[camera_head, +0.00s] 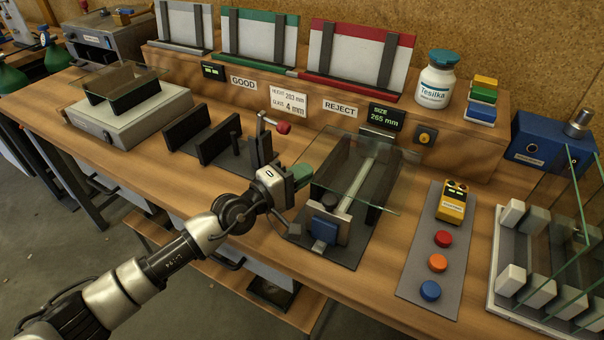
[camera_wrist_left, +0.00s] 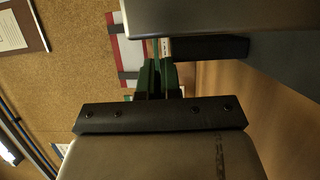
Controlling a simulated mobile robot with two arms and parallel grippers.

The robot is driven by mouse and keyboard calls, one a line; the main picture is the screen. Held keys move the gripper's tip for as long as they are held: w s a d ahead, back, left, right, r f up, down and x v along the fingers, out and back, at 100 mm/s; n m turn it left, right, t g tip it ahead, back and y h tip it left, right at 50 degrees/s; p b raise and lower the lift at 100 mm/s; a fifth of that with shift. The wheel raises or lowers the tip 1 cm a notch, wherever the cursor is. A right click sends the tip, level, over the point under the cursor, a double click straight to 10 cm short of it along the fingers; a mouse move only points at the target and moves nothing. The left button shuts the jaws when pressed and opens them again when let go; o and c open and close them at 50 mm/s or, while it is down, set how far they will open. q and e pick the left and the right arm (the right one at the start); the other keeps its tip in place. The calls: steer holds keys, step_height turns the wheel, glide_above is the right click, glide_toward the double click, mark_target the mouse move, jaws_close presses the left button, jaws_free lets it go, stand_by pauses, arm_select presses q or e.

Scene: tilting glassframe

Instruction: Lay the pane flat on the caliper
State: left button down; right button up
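The glass pane (camera_head: 384,182) is a clear, greenish-edged sheet over the caliper. It looks roughly level there, but I cannot tell whether it rests fully on the supports. The caliper (camera_head: 310,250) has a dark base, dark upright supports, a pale rail and a blue block at its front. My left gripper (camera_head: 301,176) is at the pane's left edge, its green-padded fingers nearly together and seemingly pinching that edge. The fingers also show close together in the left wrist view (camera_wrist_left: 157,78), where the pane cannot be made out. My right gripper is not in view.
A size display (camera_head: 386,117) reads 265 mm behind the caliper. A dark slotted stand (camera_head: 205,138) with a red-knobbed clamp (camera_head: 283,127) is left of it. A button panel (camera_head: 437,250) and a rack of glass (camera_head: 540,270) stand right. A scale (camera_head: 115,120) stands left.

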arm_select(q)
steer(key=shift+s+f, duration=0.1)
steer(key=shift+f, duration=0.35)
steer(key=c, duration=1.2)
jaws_free()
steer(key=shift+f, duration=0.1)
steer(key=shift+c, duration=0.2)
steer(key=shift+f, duration=0.15)
steer(key=shift+s+a+f, duration=0.1)
steer(key=shift+s+a, duration=0.1)
steer(key=shift+a, duration=0.1)
steer(key=v, duration=0.3)
steer(key=r+v, duration=0.1)
steer(key=v, duration=0.2)
steer(key=b+v, duration=0.1)
steer(key=v, duration=0.2)
steer(key=shift+a+r, duration=0.2)
steer(key=shift+r, duration=0.05)
steer(key=shift+s+a+r, duration=0.25)
steer(key=shift+a, duration=0.1)
steer(key=shift+d, duration=0.1)
